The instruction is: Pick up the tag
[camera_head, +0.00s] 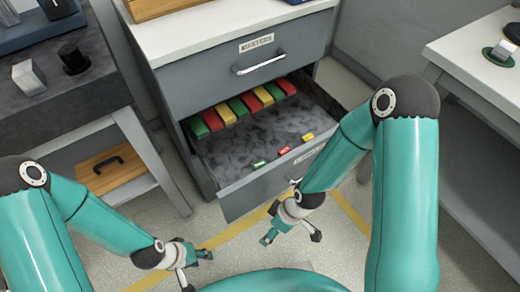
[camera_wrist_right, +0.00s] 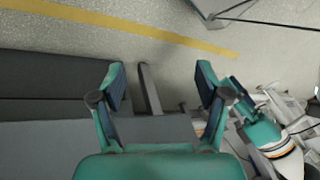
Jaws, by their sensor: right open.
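Three small tags lie near the front of an open grey drawer (camera_head: 255,145) in the head view: a green one (camera_head: 258,165), a red one (camera_head: 284,150) and a yellow one (camera_head: 308,137). My right gripper (camera_head: 292,238) hangs in front of the drawer, below the tags in the picture, open and apart from them. In the right wrist view its two fingers (camera_wrist_right: 162,82) stand wide apart with no tag between them. My left gripper (camera_head: 195,268) is low over the floor, left of the right one, its fingers apart and empty.
Red, green and yellow blocks (camera_head: 242,106) line the drawer's back. A closed drawer with a handle (camera_head: 260,64) is above. A dark bench (camera_head: 65,105) stands left and a white table (camera_head: 480,60) right. Yellow lines (camera_head: 235,233) mark the open floor.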

